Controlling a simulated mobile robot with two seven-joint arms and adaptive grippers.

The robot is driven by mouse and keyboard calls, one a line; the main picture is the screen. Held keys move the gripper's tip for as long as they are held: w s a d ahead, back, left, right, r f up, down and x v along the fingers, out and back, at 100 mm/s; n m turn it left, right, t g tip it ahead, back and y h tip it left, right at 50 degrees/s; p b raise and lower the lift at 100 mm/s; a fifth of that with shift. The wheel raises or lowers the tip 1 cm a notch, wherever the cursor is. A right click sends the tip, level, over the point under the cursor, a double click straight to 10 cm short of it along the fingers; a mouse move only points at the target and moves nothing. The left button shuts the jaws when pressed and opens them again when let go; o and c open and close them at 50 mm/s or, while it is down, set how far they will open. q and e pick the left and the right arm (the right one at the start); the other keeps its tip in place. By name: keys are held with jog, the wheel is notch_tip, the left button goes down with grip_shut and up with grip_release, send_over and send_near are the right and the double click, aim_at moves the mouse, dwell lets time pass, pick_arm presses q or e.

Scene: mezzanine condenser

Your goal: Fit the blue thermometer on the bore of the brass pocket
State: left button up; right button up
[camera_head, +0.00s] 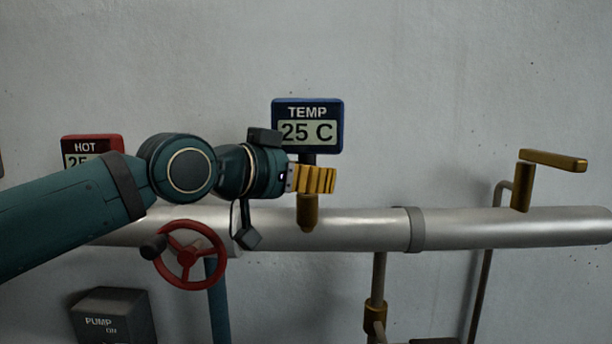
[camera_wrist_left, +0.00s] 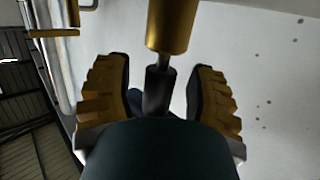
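The blue thermometer (camera_head: 307,142) reads "TEMP 25 C" and stands upright above the brass pocket (camera_head: 307,212) on the silver pipe. My left gripper (camera_head: 326,180) is at its dark stem, just above the pocket, and covers part of it. In the left wrist view, the fingers (camera_wrist_left: 160,95) stand apart on either side of the dark stem (camera_wrist_left: 157,88), with gaps to it. The stem's thin probe meets the end of the brass pocket (camera_wrist_left: 172,25) there. How deep it sits in the bore is hidden. My right gripper is not in view.
A red "HOT" gauge (camera_head: 92,146) stands left, partly behind my left arm. A brass lever valve (camera_head: 522,185) stands at right. A pump box (camera_head: 113,316) is lower left. The wall above is clear.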

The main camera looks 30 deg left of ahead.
pick_arm(q)
jog(key=shift+s, duration=0.1)
jog(key=v, duration=1.2)
dwell(0.4)
